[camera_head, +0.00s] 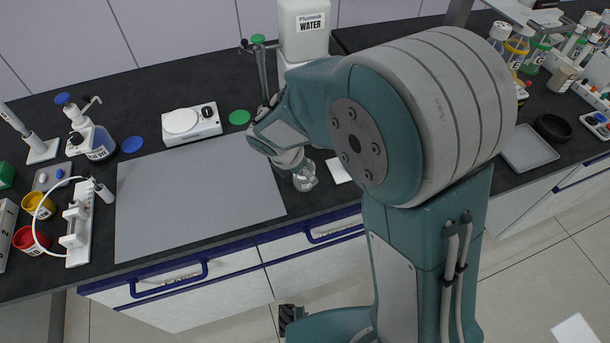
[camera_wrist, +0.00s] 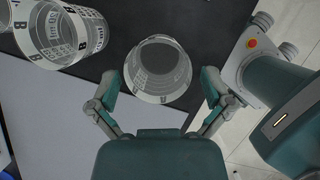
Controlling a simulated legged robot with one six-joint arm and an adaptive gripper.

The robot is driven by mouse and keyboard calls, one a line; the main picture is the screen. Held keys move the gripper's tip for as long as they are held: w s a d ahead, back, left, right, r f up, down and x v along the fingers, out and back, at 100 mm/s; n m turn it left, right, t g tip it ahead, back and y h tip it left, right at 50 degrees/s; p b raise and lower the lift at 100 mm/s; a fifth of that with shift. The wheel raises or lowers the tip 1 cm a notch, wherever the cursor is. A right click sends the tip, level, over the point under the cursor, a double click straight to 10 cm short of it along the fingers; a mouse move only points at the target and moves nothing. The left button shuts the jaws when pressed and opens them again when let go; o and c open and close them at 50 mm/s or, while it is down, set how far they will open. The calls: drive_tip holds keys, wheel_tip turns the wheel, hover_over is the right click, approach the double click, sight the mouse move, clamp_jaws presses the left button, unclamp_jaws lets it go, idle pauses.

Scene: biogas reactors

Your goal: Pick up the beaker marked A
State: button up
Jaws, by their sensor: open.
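In the wrist view a clear glass beaker (camera_wrist: 158,85) stands between the spread fingers of my gripper (camera_wrist: 160,76). Its printing is too small to read, so I cannot tell its letter. My gripper is open, with one finger on each side of the beaker; I cannot tell whether either touches it. Clear glassware marked B (camera_wrist: 62,35) is at the upper left of the wrist view, beside the left finger. In the head view my gripper (camera_head: 293,165) points down at a small glass beaker (camera_head: 305,181) near the bench's front edge, partly hidden.
A grey mat (camera_head: 190,200) lies left of my gripper. Behind it are a white hotplate-like device (camera_head: 191,124) and a water container (camera_head: 303,30). A white card (camera_head: 338,170) lies right of the beaker.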

sight(304, 177)
drive_tip(key=x, duration=0.3)
drive_tip(key=shift+s+a, duration=0.15)
drive_tip(key=shift+a+f, duration=0.2)
drive_tip(key=shift+f, duration=0.15)
drive_tip(key=shift+c, duration=0.4)
drive_tip(key=shift+d, duration=0.2)
drive_tip(key=c, duration=0.8)
drive_tip(key=shift+a, duration=0.1)
